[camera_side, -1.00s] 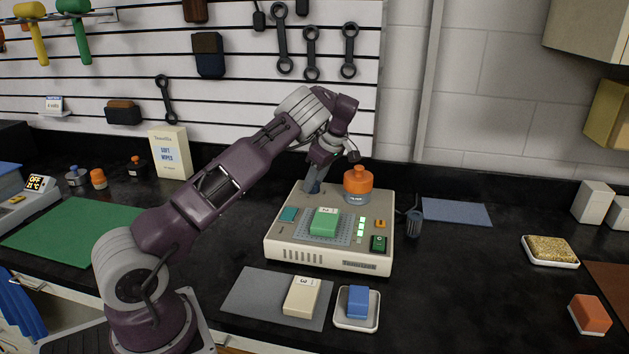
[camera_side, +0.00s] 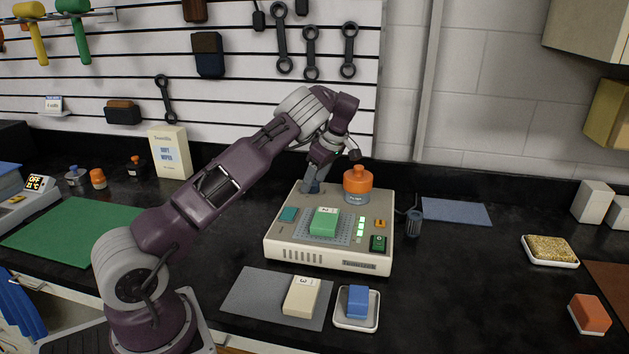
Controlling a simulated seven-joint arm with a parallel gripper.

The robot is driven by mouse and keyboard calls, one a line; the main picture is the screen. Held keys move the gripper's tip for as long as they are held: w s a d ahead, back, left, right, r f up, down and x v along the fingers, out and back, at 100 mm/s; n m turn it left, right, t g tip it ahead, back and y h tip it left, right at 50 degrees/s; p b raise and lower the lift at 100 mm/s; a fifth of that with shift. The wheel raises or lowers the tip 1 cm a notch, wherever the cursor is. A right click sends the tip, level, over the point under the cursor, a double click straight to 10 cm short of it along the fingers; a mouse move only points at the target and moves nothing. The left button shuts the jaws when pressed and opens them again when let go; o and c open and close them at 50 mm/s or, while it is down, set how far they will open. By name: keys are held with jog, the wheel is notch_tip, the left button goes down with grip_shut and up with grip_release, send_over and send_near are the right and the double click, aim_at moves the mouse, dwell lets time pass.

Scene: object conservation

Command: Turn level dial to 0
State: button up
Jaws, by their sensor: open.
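The beige instrument box (camera_side: 330,263) stands on the black bench in the middle. A round orange-topped piece (camera_side: 357,180) with a grey labelled base rises at its back right; I cannot tell for sure whether it is the level dial. A lit column of green segments (camera_side: 361,227) is on the panel, left of a small orange-yellow control (camera_side: 380,223) and a dark green control (camera_side: 378,243). A green block (camera_side: 324,222) sits on the perforated plate. My gripper (camera_side: 313,187) is open, pointing down at the box's back left edge, left of the orange-topped piece. Its fingertips are hard to make out.
A teal pad (camera_side: 289,214) is at the box's left. In front are a grey mat (camera_side: 250,295) with a cream block (camera_side: 301,297), and a white dish (camera_side: 357,324) with a blue block. A dark cup (camera_side: 414,222) stands close to the right.

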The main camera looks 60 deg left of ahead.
aim_at(323, 194)
jog(key=v, duration=0.6)
jog(key=shift+d+r, duration=0.2)
jog(key=shift+r, duration=0.1)
jog(key=shift+w, duration=0.1)
jog(key=s+d+r+m+t+h, duration=0.25)
jog(key=s+d+r+m, duration=0.25)
jog(key=s+d+r, duration=0.4)
jog(key=s+d+r+m+t+h, duration=0.25)
jog(key=s+d+r+m, duration=0.4)
jog(key=d, duration=0.45)
jog(key=s+d+f+m+t, duration=0.1)
jog(key=s+d+f+m, duration=0.1)
jog(key=s+d+m, duration=0.3)
jog(key=s+d+f+m+t+y, duration=0.1)
jog(key=s+d+m, duration=0.5)
jog(key=s, duration=0.6)
jog(key=shift+s+f, duration=0.4)
jog(key=shift+f, duration=0.4)
